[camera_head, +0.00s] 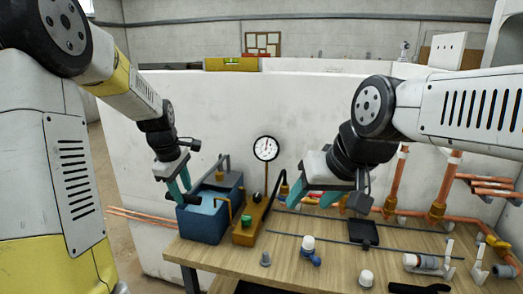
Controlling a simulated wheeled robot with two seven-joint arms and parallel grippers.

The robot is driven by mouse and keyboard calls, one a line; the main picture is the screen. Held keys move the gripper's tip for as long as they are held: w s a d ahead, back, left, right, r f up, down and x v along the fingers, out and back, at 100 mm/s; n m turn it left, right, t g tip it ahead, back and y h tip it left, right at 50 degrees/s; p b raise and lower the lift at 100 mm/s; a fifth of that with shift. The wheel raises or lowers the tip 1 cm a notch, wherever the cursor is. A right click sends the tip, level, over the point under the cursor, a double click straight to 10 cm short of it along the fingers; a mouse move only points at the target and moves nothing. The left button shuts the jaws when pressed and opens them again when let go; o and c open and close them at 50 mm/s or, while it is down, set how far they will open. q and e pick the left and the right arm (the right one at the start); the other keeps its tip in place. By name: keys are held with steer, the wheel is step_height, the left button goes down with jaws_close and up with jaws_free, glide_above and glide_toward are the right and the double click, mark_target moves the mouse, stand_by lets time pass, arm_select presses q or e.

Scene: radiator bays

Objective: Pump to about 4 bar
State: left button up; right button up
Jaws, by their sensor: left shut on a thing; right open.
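The test pump has a blue water tank (203,226) and an orange-brown block (249,222) beside it at the left end of the bench. A round white gauge (265,148) stands on a stem above it; its dial has dark marks and a dark needle, too small to read. My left gripper (179,190) is at the tank's left side, shut on a dark pump handle (178,198), mostly hidden by the fingers. My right gripper (311,200) is open and empty, its teal fingers pointing down over the bench right of the pump.
The wooden bench (225,258) carries small fittings, a blue-and-white valve (309,248), a white cap (366,278) and a black tray (363,233). Copper pipes (396,182) rise at the right behind it. A white wall panel (215,115) stands behind the bench.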

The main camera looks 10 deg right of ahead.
arm_select(q)
steer(key=shift+o, duration=0.4)
steer(key=r, duration=0.1)
steer(key=w+r, duration=0.1)
steer(key=r, duration=0.1)
steer(key=shift+w+d, duration=0.15)
steer(key=shift+d, duration=0.2)
steer(key=shift+r+g, duration=0.4)
steer(key=shift+c, duration=0.2)
steer(key=shift+o, duration=0.3)
steer(key=shift+g+y, duration=0.4)
steer(key=shift+g, duration=0.3)
steer(key=r, duration=0.1)
steer(key=w+r, duration=0.1)
steer(key=r, duration=0.2)
steer(key=shift+w+d, duration=0.15)
steer(key=shift+d, duration=0.1)
steer(key=shift+r, duration=0.25)
steer(key=shift+c, duration=0.2)
steer(key=shift+a, duration=0.1)
steer(key=shift+c, duration=0.4)
